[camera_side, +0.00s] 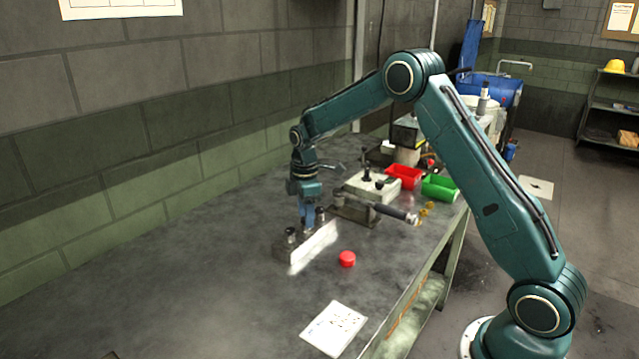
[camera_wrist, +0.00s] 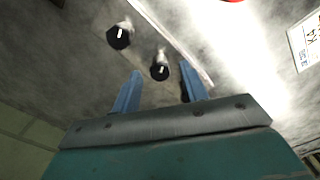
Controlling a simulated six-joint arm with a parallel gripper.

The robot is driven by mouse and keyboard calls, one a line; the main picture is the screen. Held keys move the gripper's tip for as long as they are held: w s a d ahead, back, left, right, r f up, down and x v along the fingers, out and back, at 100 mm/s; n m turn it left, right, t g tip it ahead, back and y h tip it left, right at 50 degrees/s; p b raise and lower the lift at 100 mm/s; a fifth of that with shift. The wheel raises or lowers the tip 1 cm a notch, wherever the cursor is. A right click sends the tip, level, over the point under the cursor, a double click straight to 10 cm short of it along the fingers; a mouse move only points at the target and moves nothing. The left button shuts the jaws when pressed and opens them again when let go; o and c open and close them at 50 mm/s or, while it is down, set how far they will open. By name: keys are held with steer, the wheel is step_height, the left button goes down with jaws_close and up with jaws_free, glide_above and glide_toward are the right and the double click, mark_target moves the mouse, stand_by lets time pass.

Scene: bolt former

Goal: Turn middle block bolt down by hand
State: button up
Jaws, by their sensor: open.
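The grey block (camera_side: 283,251) lies on the bench in the side view, with dark bolt heads along its top. One bolt head (camera_side: 291,233) stands at its near left end and another (camera_side: 320,212) toward its far end. My gripper (camera_side: 307,224) points down over the middle of the block and hides the middle bolt there. In the wrist view, the middle bolt (camera_wrist: 160,72) shows between the two blue fingers of my gripper (camera_wrist: 158,80), with a gap on each side. An end bolt (camera_wrist: 119,37) stands to its upper left. My gripper is open.
A red round cap (camera_side: 347,259) and a white sheet (camera_side: 333,328) lie on the bench in front of the block. Behind stand a pale fixture (camera_side: 368,188), a dark-handled tool (camera_side: 396,213), a red bin (camera_side: 404,176) and a green bin (camera_side: 440,187). The bench's left is clear.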

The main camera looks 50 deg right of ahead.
jaws_close()
steer(key=shift+m, duration=0.5)
